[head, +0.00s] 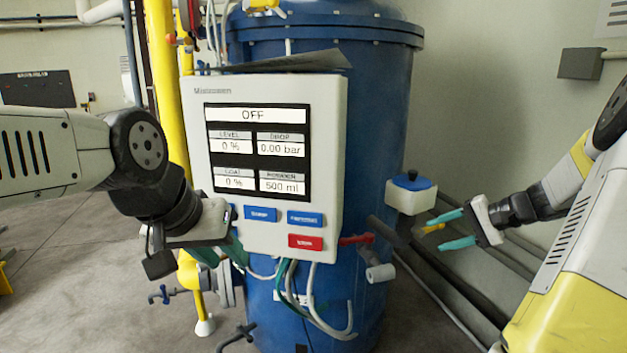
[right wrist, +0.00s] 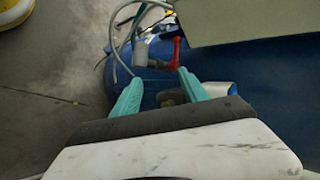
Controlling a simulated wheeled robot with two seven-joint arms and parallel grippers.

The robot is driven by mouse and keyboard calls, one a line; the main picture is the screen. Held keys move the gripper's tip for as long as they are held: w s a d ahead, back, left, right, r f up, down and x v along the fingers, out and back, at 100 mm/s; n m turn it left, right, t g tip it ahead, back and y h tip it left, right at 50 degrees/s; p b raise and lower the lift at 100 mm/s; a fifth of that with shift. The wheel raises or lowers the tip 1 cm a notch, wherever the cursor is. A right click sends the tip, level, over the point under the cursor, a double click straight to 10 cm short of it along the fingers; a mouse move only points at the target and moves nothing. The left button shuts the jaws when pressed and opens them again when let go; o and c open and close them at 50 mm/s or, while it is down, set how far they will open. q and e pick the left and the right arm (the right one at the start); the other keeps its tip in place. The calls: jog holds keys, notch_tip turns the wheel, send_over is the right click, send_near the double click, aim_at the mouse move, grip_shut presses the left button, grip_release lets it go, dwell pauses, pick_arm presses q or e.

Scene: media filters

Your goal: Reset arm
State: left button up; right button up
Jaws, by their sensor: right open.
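My right arm comes in from the right in the head view. Its gripper (head: 447,230) has two teal fingers spread apart with nothing held, right of the blue tank (head: 375,130). The right wrist view also shows this gripper (right wrist: 160,84) open and empty. My left gripper (head: 232,250) is at the lower left edge of the white control panel (head: 325,150). Its fingers are mostly hidden behind the panel, so its opening and any contact are unclear. The panel screen reads OFF, with two blue buttons and a red button below.
A white container with a blue lid (head: 410,196) is beside the tank, close to my right gripper. A red-handled valve (head: 357,239) and a grey pipe end (head: 380,272) stick out below. A yellow pipe (head: 165,90) stands behind the panel's left side. Hoses hang underneath.

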jog(key=s+a+r+n+g+h, duration=0.2)
jog(key=s+a+r+n, duration=0.15)
jog(key=a, duration=0.55)
jog(key=s+a+r+n+h, duration=0.1)
jog(key=s+a+r, duration=0.1)
jog(key=s, duration=0.4)
jog(key=s+a+r+n+t+h, duration=0.1)
jog(key=s+a+r+n+h, duration=0.1)
jog(key=s, duration=0.5)
jog(key=s+a+r+n+h, duration=0.1)
jog(key=s+a+r+n, duration=0.1)
jog(key=s+a, duration=0.3)
jog(key=shift+s+a+r+t+h, duration=0.35)
jog(key=shift+s+r, duration=0.3)
jog(key=shift+s, duration=0.6)
